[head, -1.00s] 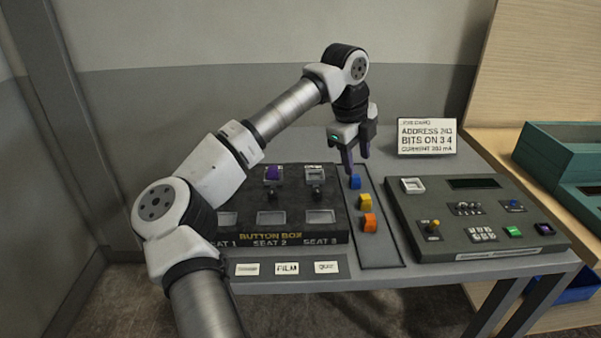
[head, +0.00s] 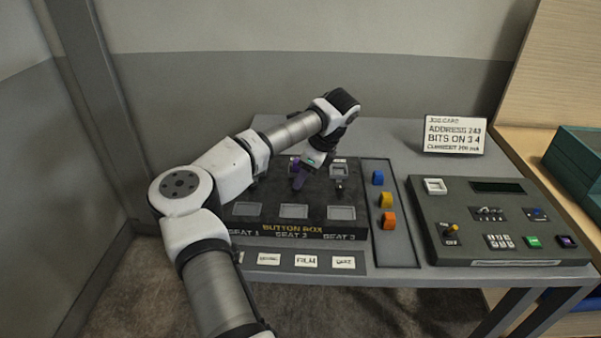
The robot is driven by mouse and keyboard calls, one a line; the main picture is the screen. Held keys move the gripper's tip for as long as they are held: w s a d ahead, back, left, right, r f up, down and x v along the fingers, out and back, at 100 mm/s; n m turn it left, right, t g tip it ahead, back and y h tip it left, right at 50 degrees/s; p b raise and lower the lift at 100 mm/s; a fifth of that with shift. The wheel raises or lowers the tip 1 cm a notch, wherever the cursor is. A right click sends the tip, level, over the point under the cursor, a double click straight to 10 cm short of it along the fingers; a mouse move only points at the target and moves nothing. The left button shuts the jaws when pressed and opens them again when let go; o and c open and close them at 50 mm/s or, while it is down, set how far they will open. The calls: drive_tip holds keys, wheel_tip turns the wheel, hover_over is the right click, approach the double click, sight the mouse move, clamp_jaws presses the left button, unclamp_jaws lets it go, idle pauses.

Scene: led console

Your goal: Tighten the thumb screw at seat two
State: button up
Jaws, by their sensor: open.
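The black button box (head: 319,229) stands on the table, with seats marked 1, 2 and 3 along its front. My gripper (head: 299,184) is low over the back part of seat two, fingers pointing down, open. Its dark purple fingers cover the seat two thumb screw and the purple button there, so I cannot tell whether they touch the screw. At seat three a square grey socket (head: 338,170) shows, with a small dark thumb screw (head: 339,188) in front of it. Seat one is largely behind my arm.
Blue (head: 378,177), yellow (head: 386,200) and orange (head: 389,221) buttons lie on a dark strip to the right. A grey console (head: 500,218) stands beyond, with a white job card (head: 455,134) behind it. Small label cards (head: 306,261) lie in front of the box.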

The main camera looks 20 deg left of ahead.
drive_tip(key=shift+x, duration=1.2)
clamp_jaws()
drive_tip(key=shift+f, duration=0.1)
